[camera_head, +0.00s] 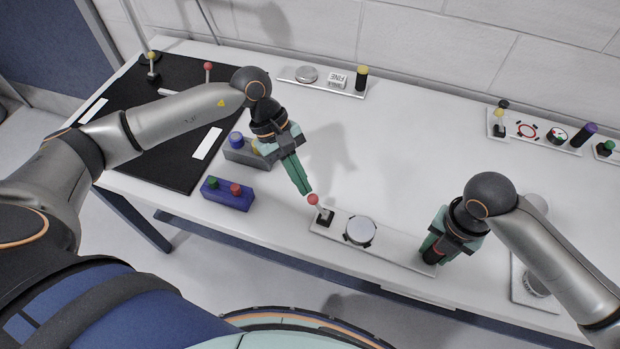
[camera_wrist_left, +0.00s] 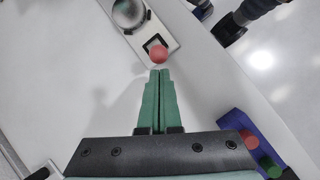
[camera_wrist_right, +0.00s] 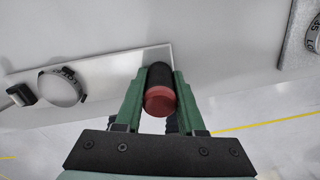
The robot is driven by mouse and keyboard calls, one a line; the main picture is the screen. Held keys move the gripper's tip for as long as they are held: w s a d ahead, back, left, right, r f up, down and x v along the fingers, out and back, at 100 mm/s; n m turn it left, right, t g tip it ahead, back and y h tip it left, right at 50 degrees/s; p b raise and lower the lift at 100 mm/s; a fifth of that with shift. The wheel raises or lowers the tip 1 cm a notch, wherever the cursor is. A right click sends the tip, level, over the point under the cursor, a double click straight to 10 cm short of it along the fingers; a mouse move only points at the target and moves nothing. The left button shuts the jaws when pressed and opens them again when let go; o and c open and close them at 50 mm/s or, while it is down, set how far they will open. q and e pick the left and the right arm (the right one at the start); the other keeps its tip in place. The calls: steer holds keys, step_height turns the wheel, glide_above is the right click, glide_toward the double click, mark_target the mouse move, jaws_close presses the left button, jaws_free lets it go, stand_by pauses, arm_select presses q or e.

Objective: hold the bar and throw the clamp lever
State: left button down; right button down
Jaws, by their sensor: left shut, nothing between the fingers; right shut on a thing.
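The clamp fixture is a pale plate (camera_head: 395,249) near the table's front edge, with a round silver disc (camera_head: 360,231) in its middle. A lever with a red ball knob (camera_head: 313,199) stands on a black base at the plate's left end; the knob also shows in the left wrist view (camera_wrist_left: 158,54). My left gripper (camera_head: 307,192) is shut and empty, its tips right by the knob; I cannot tell if they touch it. My right gripper (camera_head: 432,252) is shut on the black bar with a red end (camera_wrist_right: 160,98) at the plate's right end.
A blue box with green and red buttons (camera_head: 228,194) and a grey box (camera_head: 245,152) lie left of my left gripper. A black mat (camera_head: 150,125) with levers covers the table's left. Other small plates (camera_head: 300,77) stand along the back. The table's middle is clear.

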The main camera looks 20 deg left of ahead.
arm_select(q)
steer(key=shift+d+r+y, duration=0.15)
steer(key=shift+d+y, duration=0.1)
steer(key=shift+y, duration=0.05)
steer(key=shift+d+r+y, duration=0.2)
steer(key=shift+d+y, duration=0.05)
steer(key=shift+y, duration=0.95)
steer(key=d, duration=0.1)
steer(key=d+r, duration=0.1)
steer(key=d, duration=0.3)
steer(key=shift+r, duration=0.35)
steer(key=shift+a, duration=0.1)
steer(key=shift+w+r, duration=0.1)
steer(key=shift+r, duration=0.7)
steer(key=shift+a, duration=0.1)
